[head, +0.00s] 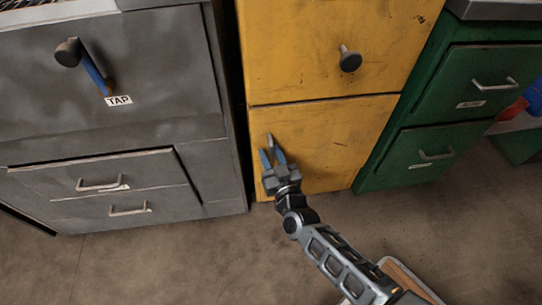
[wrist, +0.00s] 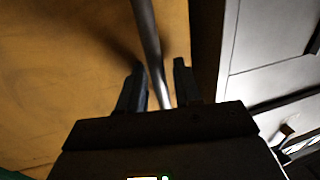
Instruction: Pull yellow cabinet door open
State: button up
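The yellow cabinet (head: 330,45) stands in the middle of the head view. A seam divides its upper part, which has a dark round knob (head: 350,60), from the lower yellow door (head: 335,140). My gripper (head: 271,151) is at the left side of this lower door, and its fingers hide most of the handle there. In the wrist view a straight metal handle bar (wrist: 148,30) runs down between the two fingers of my gripper (wrist: 158,63). The fingers are apart, one on each side of the bar, with a gap visible. The lower door looks shut.
A grey cabinet (head: 130,80) with a blue-handled lever (head: 92,72) and drawers stands close on the left. A green drawer cabinet (head: 440,115) stands on the right. The brown floor (head: 190,265) in front is mostly clear.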

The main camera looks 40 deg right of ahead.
jog(key=shift+c, duration=0.4)
grip_shut()
jog(key=shift+s+a, duration=0.1)
